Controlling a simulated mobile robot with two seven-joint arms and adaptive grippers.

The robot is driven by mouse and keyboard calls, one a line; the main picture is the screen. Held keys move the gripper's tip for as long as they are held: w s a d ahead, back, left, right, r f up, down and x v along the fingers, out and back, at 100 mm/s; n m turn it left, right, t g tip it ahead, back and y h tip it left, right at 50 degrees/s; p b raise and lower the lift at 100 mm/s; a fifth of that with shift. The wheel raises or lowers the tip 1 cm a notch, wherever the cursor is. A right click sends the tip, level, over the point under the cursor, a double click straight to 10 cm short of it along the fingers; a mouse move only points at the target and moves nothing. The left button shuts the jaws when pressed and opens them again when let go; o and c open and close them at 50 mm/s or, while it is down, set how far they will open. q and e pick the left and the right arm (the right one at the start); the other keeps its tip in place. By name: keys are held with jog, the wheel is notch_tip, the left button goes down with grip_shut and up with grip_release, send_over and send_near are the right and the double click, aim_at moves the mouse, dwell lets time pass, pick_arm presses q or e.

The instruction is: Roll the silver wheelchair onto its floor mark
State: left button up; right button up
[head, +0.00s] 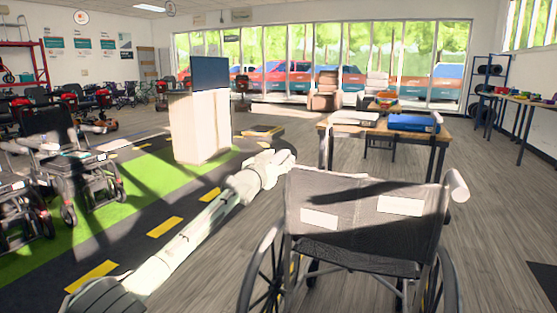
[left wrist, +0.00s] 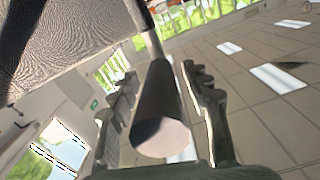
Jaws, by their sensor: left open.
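The wheelchair (head: 365,235) stands close in front of me with its dark grey backrest towards me. Two pale patches are on the backrest, and its big wheels show below. Its right push handle (head: 457,186) is free. My left gripper (head: 278,163) is at the chair's left push handle. In the left wrist view the dark handle grip (left wrist: 158,110), with its pale end, lies between the open fingers of my left gripper (left wrist: 160,80). My right gripper is not in view. I cannot make out a floor mark for certain.
A table (head: 437,141) with a blue case (head: 414,122) stands beyond the chair. A white cabinet (head: 200,128) with a screen stands left of centre. Other wheelchairs (head: 80,175) line the left side. A dark patch (head: 543,282) lies at lower right, with bare floor around it.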

pick_arm(q)
jog(key=v, duration=1.2)
dwell(0.4)
